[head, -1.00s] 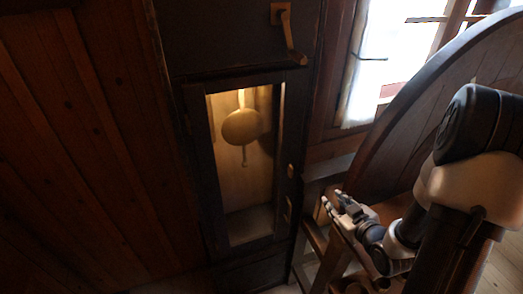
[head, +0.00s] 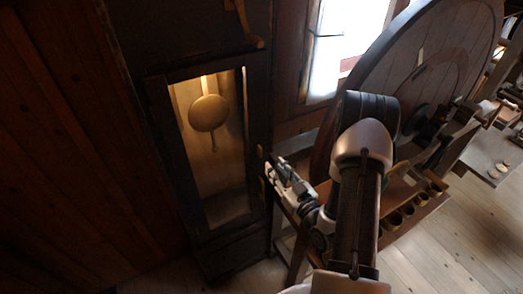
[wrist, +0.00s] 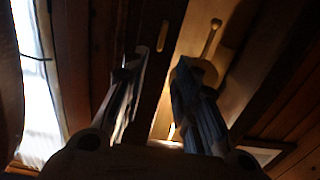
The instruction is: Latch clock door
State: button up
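The clock door (head: 160,125) is a dark wooden frame around a glass pane on the tall clock case. A round pendulum (head: 208,113) shows lit behind it. I cannot tell whether the door is fully closed. A small brass-coloured fitting (head: 262,188), perhaps the latch, sits at the door's right side. A slim pale fitting (wrist: 162,36) shows on a dark upright in the wrist view. My gripper (head: 272,168) is beside the right edge of the clock, its fingers pointing toward it. In the wrist view my gripper (wrist: 157,66) is open and empty, with fingers apart.
A large wooden wheel (head: 430,60) stands right of the clock, close behind my arm. A bench with several small cups (head: 405,212) is below it. A bright window (head: 340,40) is behind. Open plank floor (head: 450,245) lies at the lower right.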

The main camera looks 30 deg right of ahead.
aim_at(261, 150)
jog(key=w, duration=1)
jog(key=shift+a, duration=0.2)
grip_shut()
